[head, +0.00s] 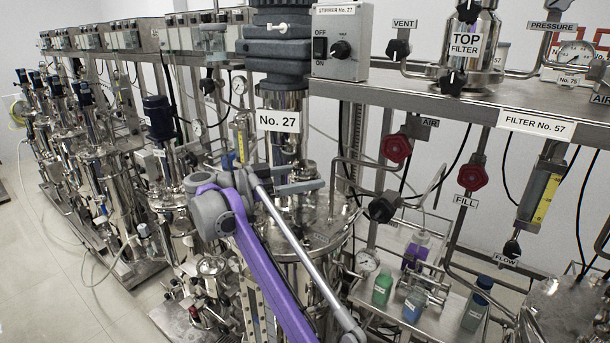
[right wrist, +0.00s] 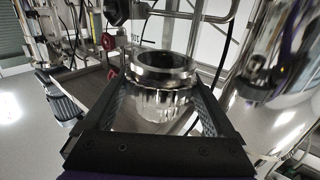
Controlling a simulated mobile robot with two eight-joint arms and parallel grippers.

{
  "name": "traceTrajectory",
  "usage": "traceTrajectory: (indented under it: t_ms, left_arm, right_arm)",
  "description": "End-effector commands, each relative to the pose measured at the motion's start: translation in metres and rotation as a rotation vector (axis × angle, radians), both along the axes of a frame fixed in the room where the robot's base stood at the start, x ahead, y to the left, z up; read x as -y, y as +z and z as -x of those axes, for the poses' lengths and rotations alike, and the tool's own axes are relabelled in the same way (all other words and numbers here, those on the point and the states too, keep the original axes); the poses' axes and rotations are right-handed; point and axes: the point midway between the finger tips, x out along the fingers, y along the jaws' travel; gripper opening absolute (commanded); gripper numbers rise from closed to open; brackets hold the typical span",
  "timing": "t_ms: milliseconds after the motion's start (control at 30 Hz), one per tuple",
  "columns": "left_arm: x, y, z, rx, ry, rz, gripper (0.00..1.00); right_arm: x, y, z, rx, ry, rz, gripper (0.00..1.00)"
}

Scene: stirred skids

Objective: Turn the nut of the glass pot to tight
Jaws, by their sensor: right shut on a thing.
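In the right wrist view a shiny round nut (right wrist: 160,106), with a ribbed side and a smooth steel ring (right wrist: 163,69) on top, stands between the two dark fingers of my right gripper (right wrist: 157,88). The fingers are shut on it, one on each side. What lies below the nut, including the glass of the pot, is hidden by the gripper. In the head view my right gripper (head: 302,182) is small and partly hidden, beside the stirrer labelled No. 27, above the steel lid. My left gripper is not in view.
My purple arm crosses the lower middle. A shelf with the TOP FILTER (head: 464,45) runs to the right. A red valve knob (head: 396,148) and several bottles, one green (head: 382,291), stand right of the vessel. Steel vessels crowd the left; bare floor (head: 45,290) shows lower left.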

Motion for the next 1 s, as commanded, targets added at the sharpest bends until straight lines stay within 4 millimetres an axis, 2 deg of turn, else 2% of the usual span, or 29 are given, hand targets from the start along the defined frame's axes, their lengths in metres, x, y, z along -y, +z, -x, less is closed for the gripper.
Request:
traceTrajectory:
  t_ms: [600, 633, 667, 700, 1000]
  left_arm:
    - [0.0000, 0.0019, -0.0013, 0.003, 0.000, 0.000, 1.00]
    - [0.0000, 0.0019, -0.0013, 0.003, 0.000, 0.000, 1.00]
    - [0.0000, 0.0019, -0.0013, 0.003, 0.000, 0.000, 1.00]
    - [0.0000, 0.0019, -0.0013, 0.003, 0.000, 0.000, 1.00]
    - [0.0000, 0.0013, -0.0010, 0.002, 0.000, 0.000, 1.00]
  right_arm:
    - [0.0010, 0.0025, -0.0003, 0.003, -0.020, 0.004, 0.35]
    - [0.0010, 0.0025, -0.0003, 0.003, -0.020, 0.004, 0.94]
    - [0.0010, 0.0025, -0.0003, 0.003, -0.020, 0.004, 0.99]
    - [0.0009, 0.0024, -0.0003, 0.003, -0.020, 0.004, 1.00]
    - [0.0011, 0.0009, -0.0003, 0.001, -0.020, 0.002, 1.00]
